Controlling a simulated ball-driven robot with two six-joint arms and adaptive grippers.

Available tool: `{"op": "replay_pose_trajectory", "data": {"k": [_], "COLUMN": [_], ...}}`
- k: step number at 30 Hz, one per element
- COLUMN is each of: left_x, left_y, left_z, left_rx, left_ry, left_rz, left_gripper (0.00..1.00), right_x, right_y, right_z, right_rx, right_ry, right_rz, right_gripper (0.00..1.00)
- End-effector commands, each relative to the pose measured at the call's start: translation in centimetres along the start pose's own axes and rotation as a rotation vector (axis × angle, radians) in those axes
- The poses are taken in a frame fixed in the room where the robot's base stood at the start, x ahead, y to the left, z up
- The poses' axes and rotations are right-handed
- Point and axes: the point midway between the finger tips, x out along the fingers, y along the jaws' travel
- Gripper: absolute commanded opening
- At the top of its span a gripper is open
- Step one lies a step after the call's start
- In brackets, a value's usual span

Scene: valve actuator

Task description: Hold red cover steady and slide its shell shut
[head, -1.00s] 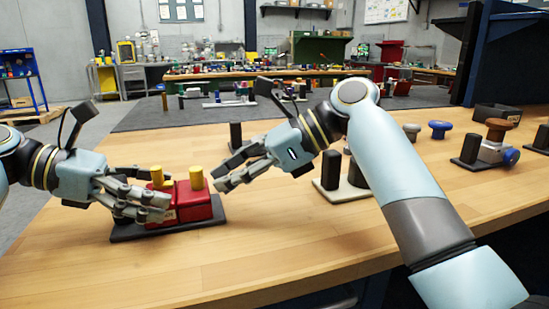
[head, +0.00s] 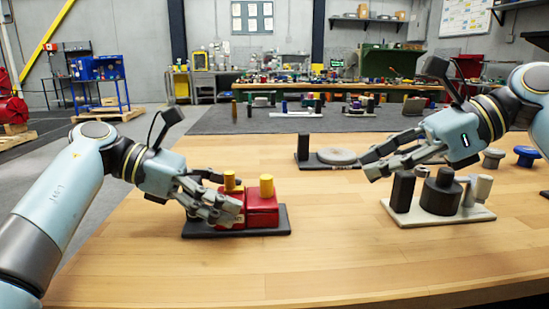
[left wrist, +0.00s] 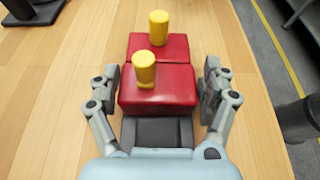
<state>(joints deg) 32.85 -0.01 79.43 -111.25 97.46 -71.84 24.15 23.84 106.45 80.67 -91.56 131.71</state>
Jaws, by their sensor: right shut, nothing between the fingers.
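The red cover (head: 262,206) is a two-part red block on a dark base plate (head: 270,225), with one yellow knob on each part. In the left wrist view (left wrist: 158,88) its two parts lie against each other with only a thin seam line. My right gripper (head: 370,165) is shut and empty, in the air well to the right of the cover. The cover's left side is partly hidden by my left fingers.
A light plate with dark cylinders (head: 440,195) stands below and right of my right gripper. A dark plate with a grey disc (head: 337,156) lies behind. Blue and grey knobs (head: 527,156) stand at far right. The wooden tabletop (head: 330,255) in front is clear.

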Motion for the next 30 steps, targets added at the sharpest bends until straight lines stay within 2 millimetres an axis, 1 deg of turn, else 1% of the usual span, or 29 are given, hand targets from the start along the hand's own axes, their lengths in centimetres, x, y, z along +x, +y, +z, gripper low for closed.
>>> {"op": "replay_pose_trajectory", "data": {"k": [1, 3, 4, 11, 14, 17, 24, 27, 30], "left_x": [0.2, 0.1, 0.1, 0.0, -0.5, -1.9, -7.2, -9.2, -10.7], "left_y": [-0.1, -0.1, -0.1, 0.0, 0.0, 0.1, 0.1, 0.1, 0.1], "left_z": [-0.6, -0.6, -0.6, -0.3, -0.3, -0.3, -0.4, -0.4, -0.5], "left_rx": [-0.013, -0.013, -0.012, -0.006, -0.005, -0.004, -0.006, -0.007, -0.009], "left_ry": [0.007, 0.007, 0.007, 0.003, 0.003, 0.006, 0.008, 0.008, 0.006], "left_rz": [-0.003, -0.002, -0.002, 0.000, 0.001, 0.003, 0.002, 0.002, 0.000], "left_gripper": [0.89, 0.98, 1.00, 1.00, 1.00, 1.00, 1.00, 1.00, 1.00], "right_x": [0.0, 0.1, 0.1, 0.0, 0.0, 0.0, 0.0, 0.0, 0.0], "right_y": [0.0, 0.0, 0.0, 0.0, 0.0, 0.0, 0.0, 0.0, 0.0], "right_z": [-0.1, -0.1, -0.1, -0.1, 0.0, 0.0, 0.0, 0.0, 0.0], "right_rx": [0.000, 0.000, 0.000, 0.000, 0.000, 0.000, 0.000, 0.000, 0.000], "right_ry": [0.000, 0.000, 0.000, 0.000, 0.000, 0.000, 0.000, 0.000, 0.001], "right_rz": [0.000, 0.000, 0.000, 0.000, 0.000, 0.000, 0.000, 0.000, 0.000], "right_gripper": [0.00, 0.00, 0.00, 0.00, 0.00, 0.00, 0.00, 0.00, 0.00]}}
